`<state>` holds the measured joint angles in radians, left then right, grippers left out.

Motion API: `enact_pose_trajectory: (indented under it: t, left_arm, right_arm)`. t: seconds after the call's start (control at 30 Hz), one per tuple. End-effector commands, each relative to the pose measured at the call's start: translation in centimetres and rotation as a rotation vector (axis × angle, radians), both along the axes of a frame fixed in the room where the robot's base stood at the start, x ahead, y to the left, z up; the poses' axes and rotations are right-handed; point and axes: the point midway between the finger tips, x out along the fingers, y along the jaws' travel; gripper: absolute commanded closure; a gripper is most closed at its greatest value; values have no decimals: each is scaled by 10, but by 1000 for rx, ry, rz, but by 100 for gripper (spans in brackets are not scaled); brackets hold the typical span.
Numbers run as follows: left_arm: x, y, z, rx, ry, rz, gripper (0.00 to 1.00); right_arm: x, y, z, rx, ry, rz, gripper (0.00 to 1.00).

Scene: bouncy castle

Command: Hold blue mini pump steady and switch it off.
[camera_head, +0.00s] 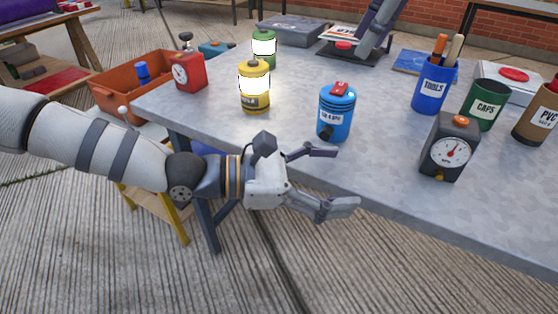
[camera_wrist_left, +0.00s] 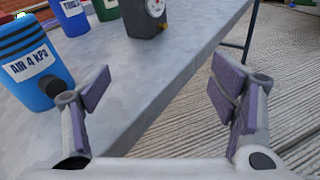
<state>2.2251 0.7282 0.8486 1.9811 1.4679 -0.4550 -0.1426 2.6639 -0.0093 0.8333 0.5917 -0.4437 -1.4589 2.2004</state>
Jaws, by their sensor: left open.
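The blue mini pump (camera_head: 342,103) stands upright near the front edge of the table, with a red switch (camera_head: 340,88) on top, a white label and a dark nozzle low on its side. I cannot tell the switch's position. In the left wrist view the gripper's fingers (camera_wrist_left: 160,95) are wide apart.
A yellow lit canister (camera_head: 254,98) stands left of the pump, with a green one (camera_head: 264,50) behind. A dark gauge box (camera_head: 447,160) stands to the right. Behind it are a blue tools cup (camera_head: 428,95) and a green caps cup (camera_head: 482,110). The table (camera_head: 390,125) is bare between pump and gauge.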

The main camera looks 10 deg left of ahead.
Motion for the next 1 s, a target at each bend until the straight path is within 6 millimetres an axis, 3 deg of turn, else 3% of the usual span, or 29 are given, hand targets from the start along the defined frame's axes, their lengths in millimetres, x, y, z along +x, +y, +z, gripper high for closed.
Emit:
enact_pose_trajectory:
  t: [0.03,0.13,0.2,0.33,0.47,0.8,1.0]
  left_arm:
    - [21,21,5,-51,16,90,21]
    - [54,58,13,-131,34,242,21]
    - [69,78,16,-166,40,314,21]
    - [81,94,18,-195,44,377,21]
    - [94,82,18,-197,43,381,21]
    - [144,22,18,-195,44,379,21]
    - [158,6,17,-195,45,380,21]
  right_arm:
    - [0,0,-1,-1,1,0,67]
    - [0,1,-1,-1,1,1,67]
    - [0,1,-1,-1,1,1,67]
    - [0,0,-1,-1,1,1,67]
    - [0,0,-1,-1,1,1,67]
    - [0,0,-1,-1,1,1,67]
    - [0,0,-1,-1,1,1,67]
